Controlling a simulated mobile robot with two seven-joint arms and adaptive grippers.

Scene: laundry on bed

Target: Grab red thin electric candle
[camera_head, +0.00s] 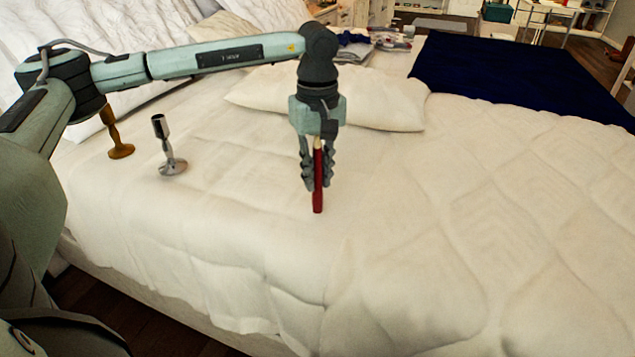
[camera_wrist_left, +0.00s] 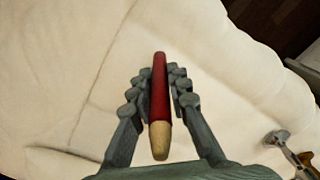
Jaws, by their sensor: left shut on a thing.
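A thin red candle with a pale tip (camera_head: 318,194) is upright between the fingers of my left gripper (camera_head: 317,178) in the head view. The gripper points down and its fingers are shut on the candle, whose red lower end sticks out below them. In the left wrist view the candle (camera_wrist_left: 160,90) lies between the two fingers (camera_wrist_left: 160,88), its pale tip toward the palm. I cannot tell whether its lower end touches the bed. My right gripper is not in view.
The white quilted bed (camera_head: 440,220) spreads all around. A silver candle holder (camera_head: 170,150) and a golden one (camera_head: 118,140) stand on the left. A pillow (camera_head: 385,100) lies behind the gripper. A dark blue blanket (camera_head: 520,75) covers the far right. The right front of the bed is clear.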

